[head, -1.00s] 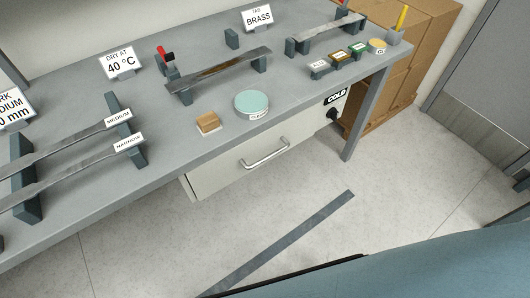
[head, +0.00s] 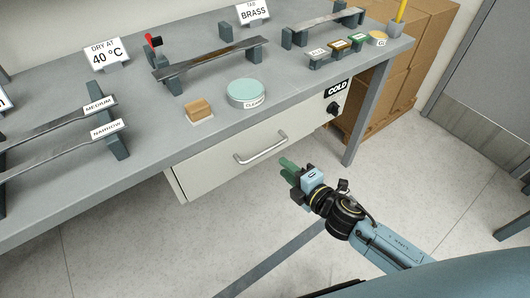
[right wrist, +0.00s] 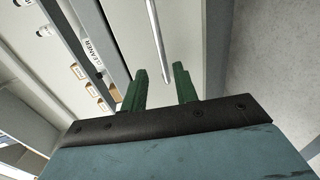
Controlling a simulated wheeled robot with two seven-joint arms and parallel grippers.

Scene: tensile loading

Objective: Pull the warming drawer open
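The warming drawer (head: 225,163) is a pale grey front under the bench, with a silver bar handle (head: 262,150) across it. The drawer looks shut. My right gripper (head: 286,166) is just right of the handle and a little below it, apart from it. In the right wrist view its two green fingers (right wrist: 159,88) are spread with nothing between them. The handle (right wrist: 158,40) shows there beyond the fingertips, running up the picture between them. My left gripper is not in view.
The grey bench (head: 150,140) overhangs the drawer. On it are a teal-topped cleaner tin (head: 246,92), a wooden block (head: 198,109) and metal strips on stands. A COLD label (head: 337,88) and black knob (head: 333,108) are right of the handle. A bench leg (head: 368,112) stands further right.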

